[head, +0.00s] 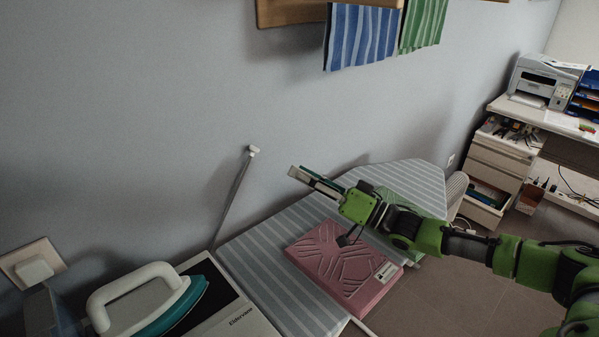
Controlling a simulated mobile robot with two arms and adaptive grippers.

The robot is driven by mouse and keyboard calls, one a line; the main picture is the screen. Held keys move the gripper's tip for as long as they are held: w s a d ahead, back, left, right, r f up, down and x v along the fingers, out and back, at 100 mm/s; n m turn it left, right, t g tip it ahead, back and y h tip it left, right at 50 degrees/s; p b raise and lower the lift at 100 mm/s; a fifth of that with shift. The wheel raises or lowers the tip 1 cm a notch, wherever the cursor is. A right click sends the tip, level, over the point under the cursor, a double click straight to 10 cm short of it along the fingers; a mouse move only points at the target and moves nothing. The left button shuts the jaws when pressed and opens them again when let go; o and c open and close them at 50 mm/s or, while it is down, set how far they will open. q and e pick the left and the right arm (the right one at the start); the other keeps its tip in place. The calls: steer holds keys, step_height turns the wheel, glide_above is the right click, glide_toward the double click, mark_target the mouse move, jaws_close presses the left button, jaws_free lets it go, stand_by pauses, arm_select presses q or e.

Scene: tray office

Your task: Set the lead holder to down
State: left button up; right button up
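The lead holder (234,190) is a thin grey rod with a white clip at its top. It stands up, leaning slightly right, from the near left end of the striped ironing board (255,248), close to the wall. My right gripper (297,172) is to the right of the rod and apart from it, above the board, with its fingers pointing left toward the rod. The fingers lie nearly in line in this view, so their opening is unclear. My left gripper is not in view.
A teal and white iron (150,300) rests at the lower left, beside a wall socket (33,268). A pink folded item (340,265) lies on the board under my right arm. Striped towels (362,35) hang above. Drawers and a printer (545,82) stand at right.

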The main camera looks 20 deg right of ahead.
steer(key=c, duration=0.5)
steer(key=shift+a, duration=0.35)
jaws_close()
steer(key=s+a+r+n+t+h+p, duration=0.2)
steer(key=s+a+r+n+h+p, duration=0.3)
steer(key=n, duration=0.7)
steer(key=shift+n+g+y, duration=0.3)
steer(key=shift+y, duration=0.3)
steer(key=shift+w+a+f+p, duration=0.1)
steer(key=shift+w+a+p, duration=0.3)
steer(key=shift+w, duration=1.7)
steer(key=shift+w+a+f+p, duration=0.1)
steer(key=shift+w+a+p, duration=0.35)
steer(key=shift+w, duration=1.6)
steer(key=shift+w+a+p, duration=0.25)
steer(key=shift+w+a, duration=0.3)
steer(key=shift+w, duration=1.55)
